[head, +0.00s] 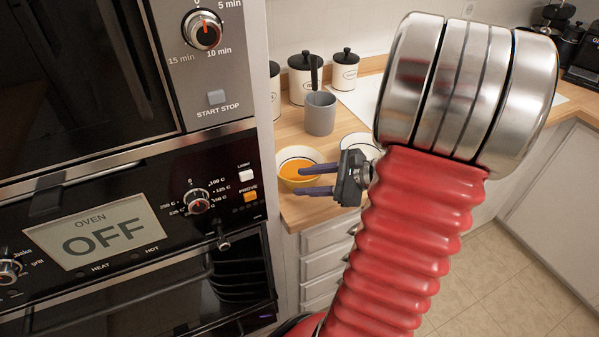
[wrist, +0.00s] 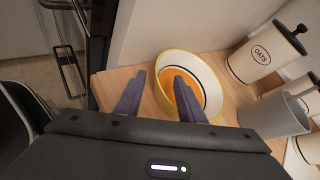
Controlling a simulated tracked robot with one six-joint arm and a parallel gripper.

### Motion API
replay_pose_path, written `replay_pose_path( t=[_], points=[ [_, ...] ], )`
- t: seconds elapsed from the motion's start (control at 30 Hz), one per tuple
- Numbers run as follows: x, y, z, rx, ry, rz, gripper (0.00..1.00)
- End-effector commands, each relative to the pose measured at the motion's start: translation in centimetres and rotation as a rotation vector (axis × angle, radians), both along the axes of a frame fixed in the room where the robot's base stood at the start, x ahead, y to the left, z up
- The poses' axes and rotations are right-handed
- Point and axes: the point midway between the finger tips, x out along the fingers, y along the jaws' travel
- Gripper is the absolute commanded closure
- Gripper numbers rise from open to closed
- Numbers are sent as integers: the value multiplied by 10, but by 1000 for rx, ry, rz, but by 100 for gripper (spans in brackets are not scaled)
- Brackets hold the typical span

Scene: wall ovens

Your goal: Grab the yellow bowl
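The yellow bowl (head: 297,170) stands on the wooden counter beside the oven column in the head view. It has a yellow rim, a white inside with a dark line, and an orange bottom. In the wrist view the bowl (wrist: 206,80) lies ahead of my gripper (wrist: 157,92). The two fingers are apart with nothing held between them. The right fingertip overlaps the bowl in that view, and the left one points just left of it. In the head view my gripper (head: 301,180) reaches in from the right, its fingers across the bowl. I cannot tell whether they touch it.
A white plate (head: 357,142) lies just right of the bowl, partly hidden by my gripper. The oven column (head: 215,160) stands close on the left.

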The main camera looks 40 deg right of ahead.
Motion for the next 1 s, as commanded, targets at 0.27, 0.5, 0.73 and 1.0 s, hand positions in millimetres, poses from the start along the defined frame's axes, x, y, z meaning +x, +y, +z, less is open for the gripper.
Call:
replay_pose_path(
  t=[0.27,0.5,0.73,1.0],
  points=[
    [27,13,-16,3,0,3,64],
    [34,16,-20,2,0,1,64],
    [34,15,-20,2,0,1,64],
    [34,15,-20,1,0,1,69]
  ],
)
